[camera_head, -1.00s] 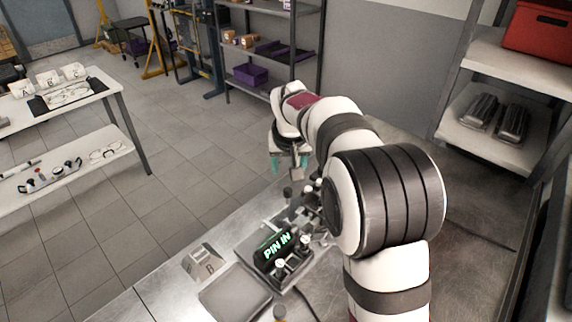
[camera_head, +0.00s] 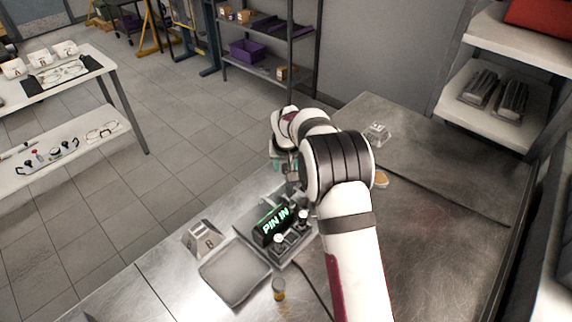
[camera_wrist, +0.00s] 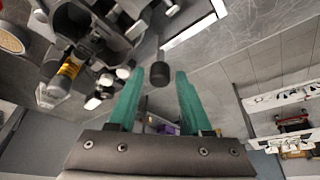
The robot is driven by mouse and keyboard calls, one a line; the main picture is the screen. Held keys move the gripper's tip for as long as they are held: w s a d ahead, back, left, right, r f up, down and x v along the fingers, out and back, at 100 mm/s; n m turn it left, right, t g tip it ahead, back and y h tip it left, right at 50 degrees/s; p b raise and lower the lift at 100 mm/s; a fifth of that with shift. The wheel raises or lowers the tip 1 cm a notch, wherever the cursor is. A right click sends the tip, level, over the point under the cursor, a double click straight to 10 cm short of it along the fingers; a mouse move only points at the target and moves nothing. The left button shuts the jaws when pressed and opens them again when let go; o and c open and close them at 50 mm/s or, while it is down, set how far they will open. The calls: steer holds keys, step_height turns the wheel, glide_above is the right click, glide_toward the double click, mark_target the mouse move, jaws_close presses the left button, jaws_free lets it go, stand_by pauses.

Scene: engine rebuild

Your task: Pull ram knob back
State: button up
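A fixture with a lit "PIN IN" display (camera_head: 275,226) stands on the metal bench in the head view. My gripper (camera_wrist: 158,76) is open, its two teal fingers apart. A dark round knob (camera_wrist: 160,74), which looks like the ram knob, sits on a rod between the fingertips in the wrist view, with gaps on both sides. I cannot tell whether it is level with the tips. In the head view my gripper (camera_head: 283,166) is beyond the display, partly hidden by my arm, and I cannot make out the dark knob there. White knobs (camera_head: 280,239) stand on the fixture's near side.
An empty grey tray (camera_head: 234,272) and a metal block marked with a letter (camera_head: 203,238) lie left of the fixture. A small yellowish vial (camera_head: 279,290) stands in front. A cable runs from the fixture. The bench's right side (camera_head: 450,200) is mostly clear.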

jaws_close()
stand_by(1.1)
